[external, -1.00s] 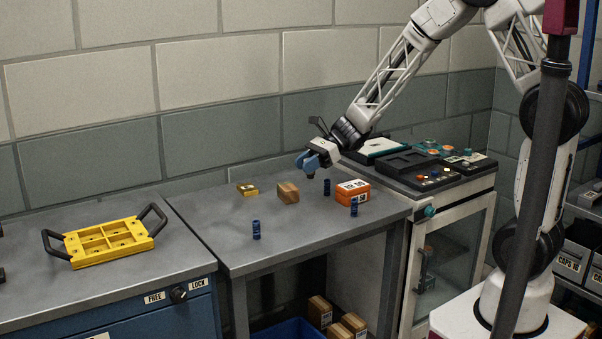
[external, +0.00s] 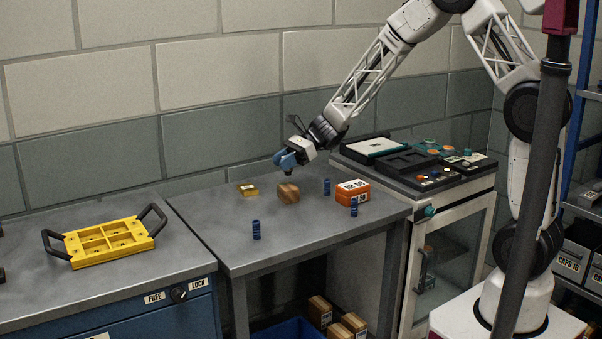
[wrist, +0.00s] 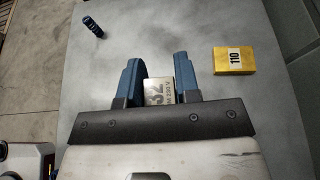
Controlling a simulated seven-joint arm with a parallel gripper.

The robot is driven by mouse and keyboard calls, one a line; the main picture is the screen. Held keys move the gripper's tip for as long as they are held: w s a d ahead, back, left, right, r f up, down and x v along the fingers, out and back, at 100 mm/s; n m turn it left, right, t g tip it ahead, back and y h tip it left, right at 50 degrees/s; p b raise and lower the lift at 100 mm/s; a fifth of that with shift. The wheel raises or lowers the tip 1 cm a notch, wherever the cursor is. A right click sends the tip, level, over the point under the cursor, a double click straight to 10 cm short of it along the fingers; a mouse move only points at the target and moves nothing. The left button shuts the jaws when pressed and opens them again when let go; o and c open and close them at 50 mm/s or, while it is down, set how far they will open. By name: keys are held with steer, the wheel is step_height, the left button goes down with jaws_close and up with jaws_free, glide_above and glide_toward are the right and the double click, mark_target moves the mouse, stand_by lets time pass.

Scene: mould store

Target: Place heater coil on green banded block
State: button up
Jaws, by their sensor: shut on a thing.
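My gripper (external: 287,163), with blue fingers, is shut and hangs above a brown wooden-looking block (external: 288,194) on the grey table. A small dark end of the held piece, taken to be the heater coil (external: 288,173), shows below the fingertips, apart from the block. In the wrist view a greyish face marked "32" (wrist: 159,88) lies between the fingers (wrist: 158,75); I cannot tell whether it belongs to the held piece or to the block beneath. No green band is clear on any block. A yellow block (external: 248,190) marked "110" also shows in the wrist view (wrist: 235,61).
Blue ribbed cylinders stand upright at the front (external: 256,230), at the back (external: 327,187) and at the right (external: 354,207). An orange labelled block (external: 352,192) lies right of the gripper. A yellow handled tray (external: 110,242) is on the left bench. The front left of the table is clear.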

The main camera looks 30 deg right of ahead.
steer(key=shift+f, duration=1.8)
steer(key=shift+f, duration=0.15)
steer(key=o, duration=1)
steer(key=shift+r, duration=0.2)
steer(key=shift+v, duration=6)
